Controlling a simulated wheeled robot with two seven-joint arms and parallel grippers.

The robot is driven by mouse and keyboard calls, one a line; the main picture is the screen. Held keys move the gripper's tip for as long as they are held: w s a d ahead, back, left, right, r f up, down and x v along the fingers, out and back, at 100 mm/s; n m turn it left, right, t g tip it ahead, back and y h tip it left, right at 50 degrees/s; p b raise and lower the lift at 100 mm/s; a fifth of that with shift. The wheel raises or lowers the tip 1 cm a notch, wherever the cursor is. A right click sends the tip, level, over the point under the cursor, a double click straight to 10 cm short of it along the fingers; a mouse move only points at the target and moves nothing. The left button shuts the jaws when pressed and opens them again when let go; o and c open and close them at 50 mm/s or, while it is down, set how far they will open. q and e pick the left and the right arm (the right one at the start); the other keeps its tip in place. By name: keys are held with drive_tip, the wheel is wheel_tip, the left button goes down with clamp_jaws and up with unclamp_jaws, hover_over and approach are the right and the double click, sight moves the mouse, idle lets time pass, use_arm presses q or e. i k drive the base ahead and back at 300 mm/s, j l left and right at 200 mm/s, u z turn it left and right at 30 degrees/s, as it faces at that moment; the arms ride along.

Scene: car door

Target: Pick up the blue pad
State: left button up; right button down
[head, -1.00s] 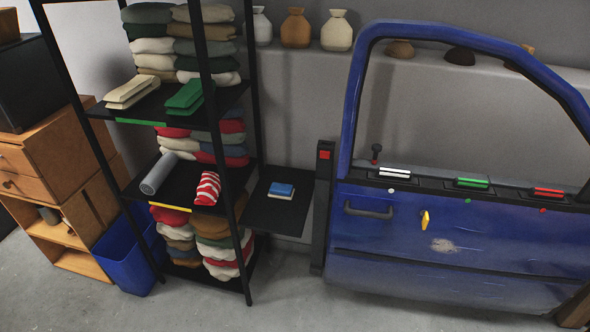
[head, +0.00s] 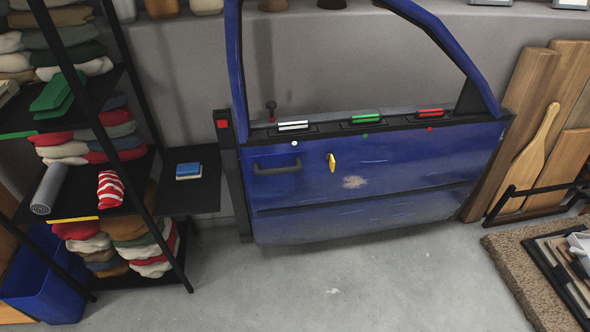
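The blue pad (head: 188,169) is small, with a blue top and a pale lower layer. It lies flat on a black side shelf (head: 204,196) between the shelf rack and the blue car door. Nothing covers it. Neither of my grippers shows in the head view.
The black rack (head: 128,210) on the left holds folded cloths, a grey roll (head: 48,188) and a red-striped cloth (head: 110,189). The blue car door (head: 375,180) stands right of the side shelf. A blue bin (head: 45,285) is at lower left. The floor (head: 330,290) in front is clear.

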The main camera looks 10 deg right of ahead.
sight(191, 171)
drive_tip(key=i+l, duration=0.2)
drive_tip(key=i, duration=0.25)
drive_tip(key=i+l, duration=0.2)
drive_tip(key=i, duration=0.25)
drive_tip(key=i+l, duration=0.2)
drive_tip(key=i, duration=0.3)
drive_tip(key=u, duration=1.2)
